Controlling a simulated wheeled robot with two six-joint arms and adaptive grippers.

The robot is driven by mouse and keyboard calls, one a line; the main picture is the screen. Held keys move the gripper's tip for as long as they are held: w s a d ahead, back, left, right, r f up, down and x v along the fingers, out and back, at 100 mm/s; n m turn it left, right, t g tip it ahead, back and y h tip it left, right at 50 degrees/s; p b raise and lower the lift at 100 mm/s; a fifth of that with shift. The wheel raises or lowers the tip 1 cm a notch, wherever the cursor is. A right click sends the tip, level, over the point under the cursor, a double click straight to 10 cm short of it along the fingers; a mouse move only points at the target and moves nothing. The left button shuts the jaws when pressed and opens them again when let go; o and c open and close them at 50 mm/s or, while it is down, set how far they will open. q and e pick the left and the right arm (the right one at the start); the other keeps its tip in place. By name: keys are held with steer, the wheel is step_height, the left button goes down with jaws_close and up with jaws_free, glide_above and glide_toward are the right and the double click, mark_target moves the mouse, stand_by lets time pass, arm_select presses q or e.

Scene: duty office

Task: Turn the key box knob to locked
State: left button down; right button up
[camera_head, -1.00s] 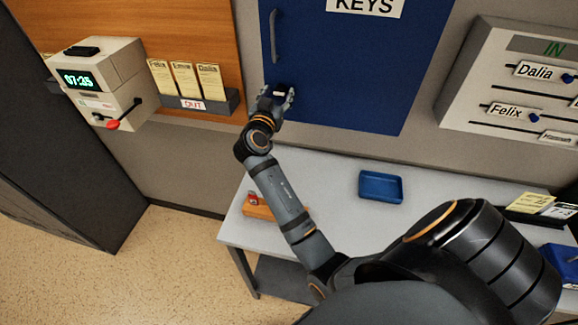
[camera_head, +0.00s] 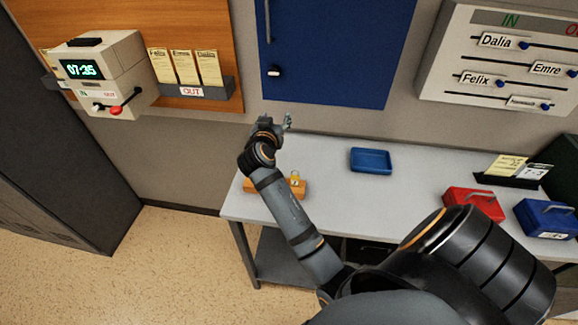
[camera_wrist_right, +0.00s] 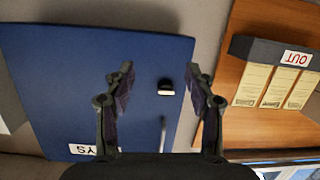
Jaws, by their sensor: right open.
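The blue key box (camera_head: 345,50) hangs on the wall at the top of the head view. Its knob (camera_head: 274,71) is a small dark piece with a pale face near the lower left of the door. In the right wrist view the knob (camera_wrist_right: 166,87) shows between the open fingers, apart from both and closer to the finger at the right. My right gripper (camera_head: 274,122) is open and empty, below the knob in the head view; its fingers (camera_wrist_right: 160,82) also show in the wrist view. My left gripper is not in view.
A time clock (camera_head: 98,72), card rack (camera_head: 191,88) and name board (camera_head: 505,55) are on the wall.

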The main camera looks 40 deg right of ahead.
steer(key=s+a+f+n+g+y, duration=0.2)
steer(key=s+a+f+n+y, duration=0.1)
steer(key=s+f, duration=0.7)
step_height(320, 180, down, 3)
steer(key=shift+s+g+y, duration=0.2)
steer(key=shift+g+y, duration=0.2)
steer(key=shift+y, duration=0.4)
steer(key=shift+a, duration=0.1)
